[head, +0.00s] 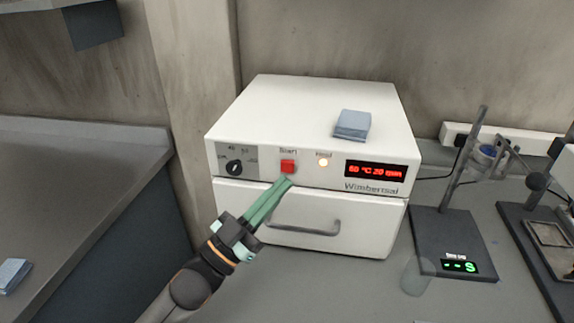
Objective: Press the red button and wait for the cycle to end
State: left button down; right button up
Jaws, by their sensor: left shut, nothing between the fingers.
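The red button (288,166), labelled Start, is on the front panel of a white box-shaped machine (300,110). My left gripper (286,182) is shut and empty, with its green fingertips just below the button. I cannot tell whether they touch it. The red display (376,171) seems to read 60 °C 20 min. A black dial (234,167) is at the panel's left. The drawer (350,225) below looks shut, its handle partly near my fingers. My right gripper is not in view.
A folded blue-grey cloth (352,125) lies on the machine's top. To the right stand a black device (455,240) with a green display and post, a clear beaker (416,275) and another stand (545,240). A metal counter (80,180) is at left.

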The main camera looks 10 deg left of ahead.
pick_arm(q)
jog(key=s, duration=0.3)
jog(key=shift+s+p, duration=0.3)
jog(key=shift+p, duration=0.05)
dwell(0.4)
